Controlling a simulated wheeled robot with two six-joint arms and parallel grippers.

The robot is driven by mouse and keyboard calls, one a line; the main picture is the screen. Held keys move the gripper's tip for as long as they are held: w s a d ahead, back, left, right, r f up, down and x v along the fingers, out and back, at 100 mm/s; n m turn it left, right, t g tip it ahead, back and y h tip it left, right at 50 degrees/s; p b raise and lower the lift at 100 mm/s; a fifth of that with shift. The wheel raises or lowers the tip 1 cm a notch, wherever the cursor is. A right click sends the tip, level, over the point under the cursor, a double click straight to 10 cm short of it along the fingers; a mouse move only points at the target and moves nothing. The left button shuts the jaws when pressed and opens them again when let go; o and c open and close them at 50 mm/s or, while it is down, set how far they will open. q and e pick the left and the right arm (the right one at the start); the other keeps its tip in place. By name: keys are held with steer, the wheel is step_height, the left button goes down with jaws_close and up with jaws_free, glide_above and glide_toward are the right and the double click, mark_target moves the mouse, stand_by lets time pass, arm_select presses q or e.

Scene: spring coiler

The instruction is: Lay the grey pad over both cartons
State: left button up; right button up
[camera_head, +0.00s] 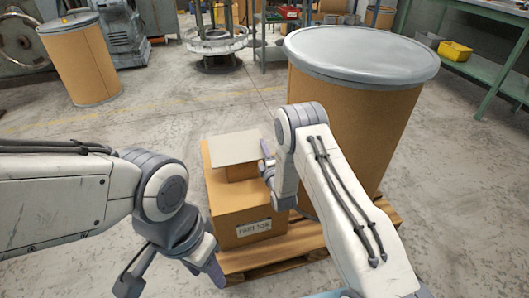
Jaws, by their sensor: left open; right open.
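The flat grey pad (232,148) lies level at the top of the brown carton group, left of the big drum. A small brown carton face (241,173) shows directly under its front edge. A larger brown carton (230,215) with a white label stands in front and below. How far the pad covers each carton is hard to tell. My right gripper (266,166) is open close beside the pad's right edge; whether it touches is unclear, and its arm hides part of the cartons' right side. My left gripper (174,274) is open and empty, low in front of the cartons' left side.
The cartons stand on a wooden pallet (240,260) with a large grey-lidded brown drum (345,110) behind at right. Another drum (82,62) stands far left. A green bench (480,72) is at back right. The floor left of the cartons is clear.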

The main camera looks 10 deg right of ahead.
steer(key=s+p, duration=0.1)
steer(key=s, duration=0.2)
steer(key=s+p, duration=0.1)
steer(key=s, duration=0.3)
steer(key=s+p, duration=0.1)
steer(key=s, duration=0.2)
steer(key=shift+s+d, duration=0.15)
steer(key=shift+d, duration=0.2)
step_height(320, 180, up, 6)
steer(key=d+m+g, duration=0.2)
steer(key=m+g, duration=0.5)
steer(key=m, duration=0.1)
steer(key=s+d+r+m+g+h, duration=0.1)
steer(key=s+r+m+g, duration=0.3)
steer(key=s, duration=0.6)
steer(key=s+d+r+m+g, duration=0.1)
steer(key=s+r+m+g, duration=0.4)
steer(key=s, duration=0.6)
steer(key=s+a+r+n+g, duration=0.1)
steer(key=s+a+r+n, duration=0.15)
steer(key=s+a, duration=0.45)
steer(key=s+a+r+n+g, duration=0.1)
steer(key=s+a+n, duration=0.2)
steer(key=s+a, duration=0.4)
step_height(320, 180, up, 38)
steer(key=p, duration=3.7)
steer(key=shift+s+f+y, duration=0.15)
steer(key=shift+s+y, duration=0.15)
steer(key=shift+y, duration=0.1)
